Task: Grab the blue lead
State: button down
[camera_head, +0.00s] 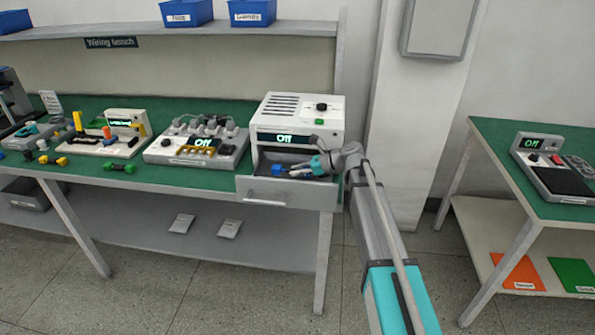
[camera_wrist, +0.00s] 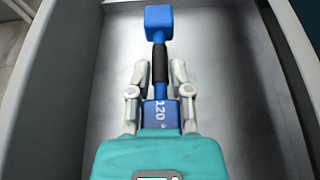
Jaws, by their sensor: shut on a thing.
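The blue lead (camera_wrist: 159,22) has a square blue head, a blue neck and a black sleeve, with a blue block marked "120" at its near end. It lies lengthwise in the open drawer (camera_head: 262,193) of the white cabinet. In the head view its blue end (camera_head: 277,169) shows just left of my gripper (camera_head: 303,171). In the wrist view my gripper (camera_wrist: 160,72) has a finger on each side of the black sleeve and is shut on the lead. The gripper body hides part of the near end. I cannot tell whether the lead touches the drawer floor.
The drawer walls (camera_wrist: 40,75) stand close on both sides. The white cabinet (camera_head: 297,112) reads "Off". A grey unit (camera_head: 196,142) and a white fixture (camera_head: 100,141) stand to the left on the green bench. Another table (camera_head: 545,222) is at right.

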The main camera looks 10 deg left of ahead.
jog(key=s+a+r+p, duration=0.2)
jog(key=s+r+p, duration=0.2)
jog(key=s+r, duration=0.1)
jog(key=s+a+r+p, duration=0.3)
jog(key=s+r+p, duration=0.1)
jog(key=s, duration=0.3)
jog(key=shift+s+a+r+p, duration=0.35)
jog(key=shift+s+r+p, duration=0.05)
jog(key=shift+p, duration=0.1)
